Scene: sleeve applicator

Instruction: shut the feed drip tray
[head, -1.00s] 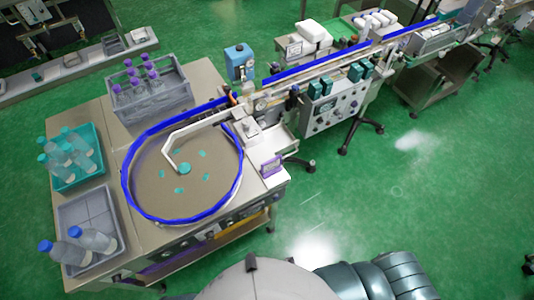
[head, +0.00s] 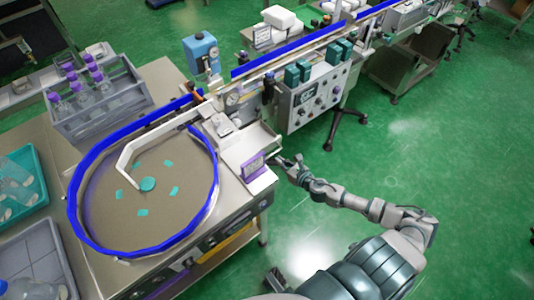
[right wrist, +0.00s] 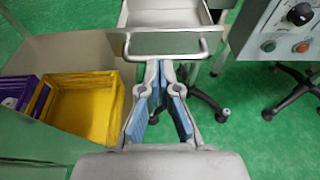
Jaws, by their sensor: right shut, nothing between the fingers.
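The feed drip tray (head: 254,139) is a shallow pale metal tray that juts out from beside the turntable, below the conveyor. In the right wrist view its flat front panel (right wrist: 165,43) carries a metal bar handle, and the tray's hollow shows behind it. My right gripper (head: 281,162) is at the front of the tray. In the right wrist view the right gripper (right wrist: 160,66) is shut and empty, its tips just below and in front of the handle; I cannot tell whether they touch. My left gripper is out of view.
A control box (head: 318,95) is to the right. A yellow bin (right wrist: 88,103) sits low on a shelf.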

